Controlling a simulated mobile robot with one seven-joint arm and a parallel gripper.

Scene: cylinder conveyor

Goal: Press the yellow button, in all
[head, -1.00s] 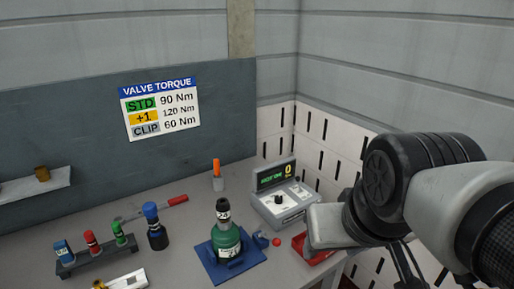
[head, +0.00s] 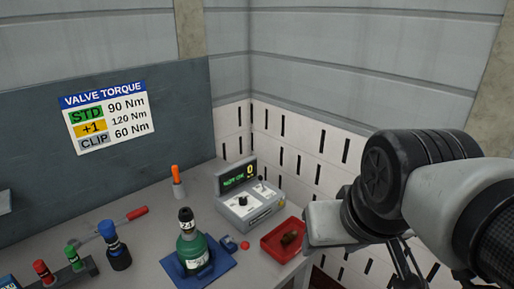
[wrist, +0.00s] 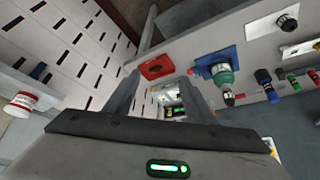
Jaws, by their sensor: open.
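I cannot make out a yellow button in either view. In the head view a grey control box (head: 250,207) stands at the back right of the bench. It has a display (head: 238,177) with green text and a yellow 0, and dark knobs on a pale panel. My gripper (wrist: 163,98) is open in the wrist view, with its two fingers apart and nothing visibly held. In the head view my arm is at the right, and its fingertips cannot be made out. The gripper is apart from the control box.
A green bottle (head: 194,252) stands on a blue base (head: 225,272), with a small red ball (head: 245,245) beside it. An orange-topped marker (head: 177,180) and a dark blue bottle (head: 115,247) stand leftward.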

